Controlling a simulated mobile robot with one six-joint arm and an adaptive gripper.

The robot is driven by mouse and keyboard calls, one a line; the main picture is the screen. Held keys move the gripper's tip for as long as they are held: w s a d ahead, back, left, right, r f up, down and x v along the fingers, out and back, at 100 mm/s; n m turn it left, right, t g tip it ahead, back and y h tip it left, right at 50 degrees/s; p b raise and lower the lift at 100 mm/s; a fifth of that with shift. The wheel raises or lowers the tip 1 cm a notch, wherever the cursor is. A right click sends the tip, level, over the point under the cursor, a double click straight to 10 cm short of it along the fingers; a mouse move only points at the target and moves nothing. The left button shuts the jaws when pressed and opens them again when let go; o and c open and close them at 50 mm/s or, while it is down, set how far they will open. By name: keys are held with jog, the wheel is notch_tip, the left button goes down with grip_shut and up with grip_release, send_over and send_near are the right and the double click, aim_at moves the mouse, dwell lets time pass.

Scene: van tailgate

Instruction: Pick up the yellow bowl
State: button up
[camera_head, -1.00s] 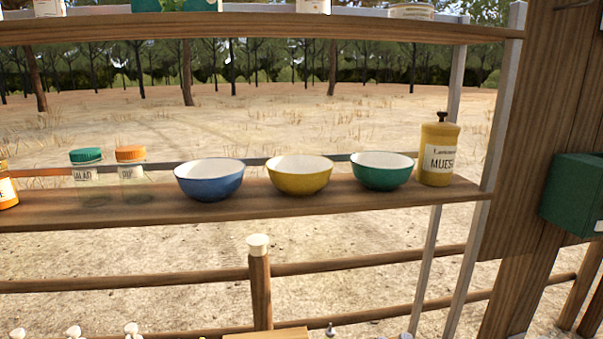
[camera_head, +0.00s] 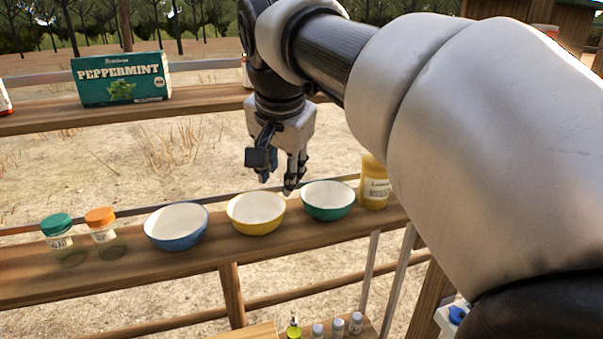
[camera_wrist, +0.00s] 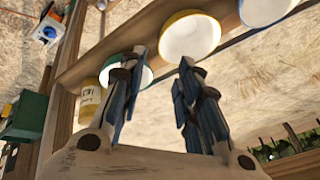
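The yellow bowl (camera_head: 256,213) stands upright on the wooden shelf, white inside, between the blue bowl (camera_head: 176,227) and the green bowl (camera_head: 327,201). My gripper (camera_head: 280,187) points down above and behind the gap between the yellow and green bowls, apart from both as far as I can tell. In the wrist view the yellow bowl (camera_wrist: 190,38) lies beyond the fingertips, and the gripper (camera_wrist: 163,58) has its fingers spread with nothing between them. The green bowl (camera_wrist: 147,76) is partly hidden behind one finger.
A yellow bottle (camera_head: 374,183) stands right of the green bowl. Jars with green (camera_head: 57,225) and orange (camera_head: 100,217) lids stand at the left. A peppermint box (camera_head: 121,78) sits on the upper shelf (camera_head: 205,105). Small bottles (camera_head: 337,327) stand lower down.

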send_near(279, 218)
jog(key=x, duration=0.5)
jog(key=shift+w+p+x, duration=0.15)
jog(key=shift+x, duration=1.15)
jog(key=shift+w+p+x, duration=0.15)
jog(key=shift+w+x, duration=0.05)
jog(key=shift+x, duration=1.15)
jog(key=shift+s+r, duration=0.1)
jog(key=shift+r, duration=0.15)
jog(key=shift+a, duration=0.1)
grip_shut()
